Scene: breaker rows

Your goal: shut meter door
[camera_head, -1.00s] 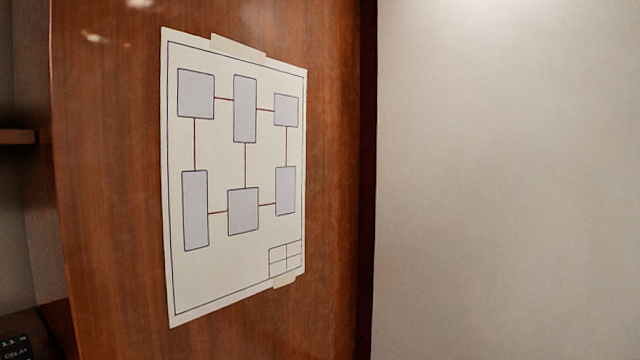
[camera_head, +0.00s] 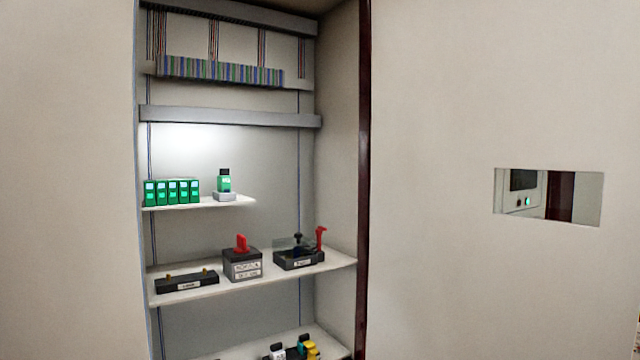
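Neither of my grippers is in view.
Green modules (camera_head: 172,192) stand on the upper shelf. A grey box with a red handle (camera_head: 242,264), a black bar (camera_head: 187,282) and a red-levered switch (camera_head: 299,253) sit below.

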